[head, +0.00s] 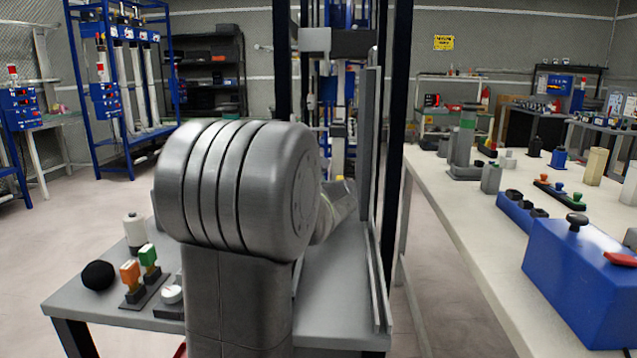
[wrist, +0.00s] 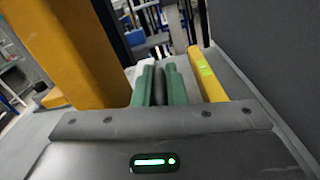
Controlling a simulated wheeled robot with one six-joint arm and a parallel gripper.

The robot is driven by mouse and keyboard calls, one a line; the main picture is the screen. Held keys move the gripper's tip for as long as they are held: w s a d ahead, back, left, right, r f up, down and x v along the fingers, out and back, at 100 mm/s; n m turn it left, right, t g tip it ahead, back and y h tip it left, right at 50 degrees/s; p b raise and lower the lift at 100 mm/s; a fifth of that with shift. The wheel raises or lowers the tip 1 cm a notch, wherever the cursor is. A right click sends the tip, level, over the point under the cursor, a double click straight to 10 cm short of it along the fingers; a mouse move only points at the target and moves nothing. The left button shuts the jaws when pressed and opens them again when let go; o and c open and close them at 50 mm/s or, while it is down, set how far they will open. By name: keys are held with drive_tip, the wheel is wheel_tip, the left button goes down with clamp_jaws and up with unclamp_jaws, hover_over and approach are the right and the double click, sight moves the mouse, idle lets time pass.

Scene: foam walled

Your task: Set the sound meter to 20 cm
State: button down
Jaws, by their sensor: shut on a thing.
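In the wrist view my gripper (wrist: 159,68) has two green fingers closed on a narrow dark grey piece (wrist: 158,88) between them. I take this piece to be part of the sound meter, but its shape is mostly hidden by the fingers. A yellow bar (wrist: 211,82) with a bright green mark stands just right of the fingers. I cannot read any centimetre scale. In the head view my arm's large grey joint hides the gripper and what it holds.
A large yellow block (wrist: 65,45) stands close on the left in the wrist view. A grey panel (wrist: 268,55) is close on the right. In the head view the grey table (head: 95,309) carries a black ball (head: 98,275) and orange and green handles. A bench (head: 452,215) stands at right.

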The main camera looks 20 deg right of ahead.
drive_tip(key=shift+s+a, duration=0.15)
drive_tip(key=c, duration=1.5)
unclamp_jaws()
wheel_tip(320, 180, up, 10)
drive_tip(key=p, duration=0.6)
